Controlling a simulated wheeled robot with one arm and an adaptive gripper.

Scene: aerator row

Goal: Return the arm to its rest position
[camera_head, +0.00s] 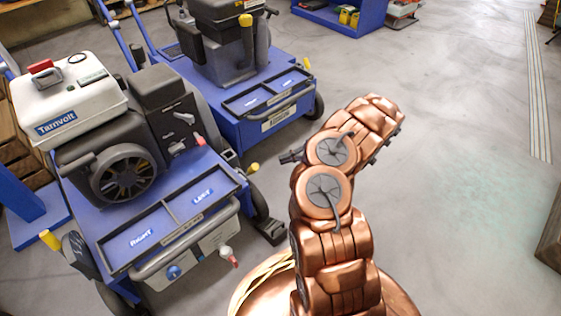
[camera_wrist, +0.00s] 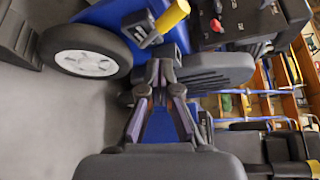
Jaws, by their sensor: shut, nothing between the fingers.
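My copper-coloured arm rises from the bottom of the head view, bent at its joints, and its upper part leans up and to the right over open floor. A small dark tip sticks out left of the arm there; I cannot tell if it is part of my gripper. In the wrist view my gripper (camera_wrist: 158,75) is shut and empty, its dark fingers meeting at the tips. Beyond the fingertips are the blue body, a white-hubbed wheel (camera_wrist: 88,63) and a yellow-capped lever (camera_wrist: 172,16) of a machine. I cannot tell the exact gap to them.
A blue aerator with a white tank (camera_head: 68,98) and a two-part tray (camera_head: 172,223) stands left of my arm. A second blue aerator (camera_head: 262,122) stands behind it. A blue shelf (camera_head: 340,16) is at the back. The floor right of my arm is clear (camera_head: 455,170).

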